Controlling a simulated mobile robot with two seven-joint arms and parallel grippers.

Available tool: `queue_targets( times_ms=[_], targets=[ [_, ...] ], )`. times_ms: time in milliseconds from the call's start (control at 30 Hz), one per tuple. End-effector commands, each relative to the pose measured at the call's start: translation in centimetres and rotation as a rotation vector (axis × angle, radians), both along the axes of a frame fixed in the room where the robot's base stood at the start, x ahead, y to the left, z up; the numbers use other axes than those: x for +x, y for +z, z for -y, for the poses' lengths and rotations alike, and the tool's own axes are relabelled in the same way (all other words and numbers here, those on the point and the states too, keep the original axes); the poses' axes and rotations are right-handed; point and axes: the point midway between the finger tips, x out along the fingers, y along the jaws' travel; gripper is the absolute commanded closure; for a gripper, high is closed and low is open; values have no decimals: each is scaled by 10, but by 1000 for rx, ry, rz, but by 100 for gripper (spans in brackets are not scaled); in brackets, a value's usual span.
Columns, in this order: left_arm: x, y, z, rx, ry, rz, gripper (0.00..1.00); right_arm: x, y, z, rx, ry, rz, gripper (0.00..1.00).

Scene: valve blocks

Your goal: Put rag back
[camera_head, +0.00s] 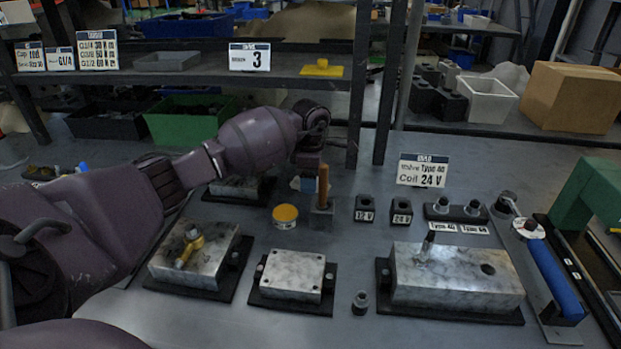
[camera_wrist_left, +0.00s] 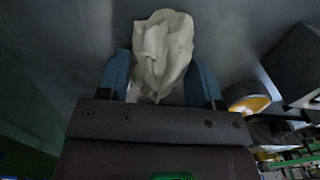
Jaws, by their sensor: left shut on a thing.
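The rag (camera_wrist_left: 164,42) is a crumpled off-white cloth, seen in the left wrist view between the two blue fingers of my left gripper (camera_wrist_left: 161,78). The gripper is shut on it, and the cloth bulges out past the fingertips. In the head view my left gripper (camera_head: 306,182) points down over the back middle of the bench, behind the yellow-lidded tin (camera_head: 285,213). There the rag is mostly hidden by the gripper and too small to make out surely. My right gripper is not in view.
An upright orange-brown handle (camera_head: 323,186) stands close right of the gripper. Metal valve blocks (camera_head: 292,274) lie in front, with small black coils (camera_head: 364,208) to the right. A green bin (camera_head: 187,119) and a shelf (camera_head: 200,75) with signs are behind. The tin also shows in the wrist view (camera_wrist_left: 247,104).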

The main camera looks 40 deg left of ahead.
Motion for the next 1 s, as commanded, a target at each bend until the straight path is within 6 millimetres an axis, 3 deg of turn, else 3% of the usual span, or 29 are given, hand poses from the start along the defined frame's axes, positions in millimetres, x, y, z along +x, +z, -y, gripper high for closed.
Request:
queue_targets(
  times_ms=[133, 167, 300, 667, 1000],
  targets=[
    [0, -5, 0, 1, 0, -3, 62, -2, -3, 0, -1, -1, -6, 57],
    [0, -4, 0, 0, 0, -1, 36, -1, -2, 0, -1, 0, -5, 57],
    [0, -3, 0, -1, 0, -1, 15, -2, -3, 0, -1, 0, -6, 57],
    [0, 3, 0, -1, 0, 2, 15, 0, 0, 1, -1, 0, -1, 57],
    [1, 61, 0, 2, 0, 7, 15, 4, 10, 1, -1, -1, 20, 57]
  ],
)
